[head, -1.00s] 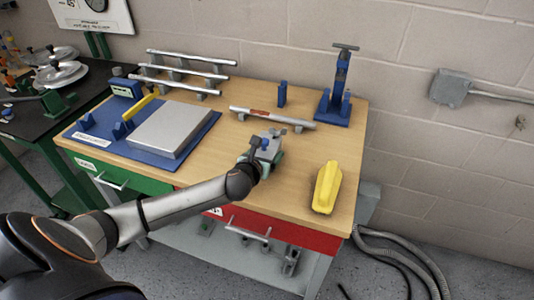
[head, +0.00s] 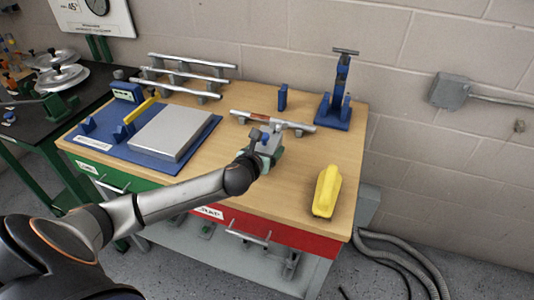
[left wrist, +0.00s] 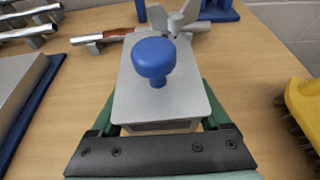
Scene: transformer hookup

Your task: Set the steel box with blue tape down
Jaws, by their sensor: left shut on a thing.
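My left gripper (head: 266,150) is over the middle of the wooden bench top, its green fingers on either side of a small grey steel box. In the left wrist view the box (left wrist: 135,100) lies between the fingers (left wrist: 160,100), with a blue round knob (left wrist: 153,58) and a grey winged part (left wrist: 176,18) on top. I see no blue tape on the visible faces. The box looks level and close to the bench top; I cannot tell whether its underside touches. My right gripper is not in view.
A metal tube (head: 272,121) lies just behind the box. A yellow brush (head: 325,190) is to the right, a blue stand (head: 335,108) at the back right. A silver plate (head: 172,132) on a blue base (head: 95,152) fills the left. Bare bench lies between box and brush.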

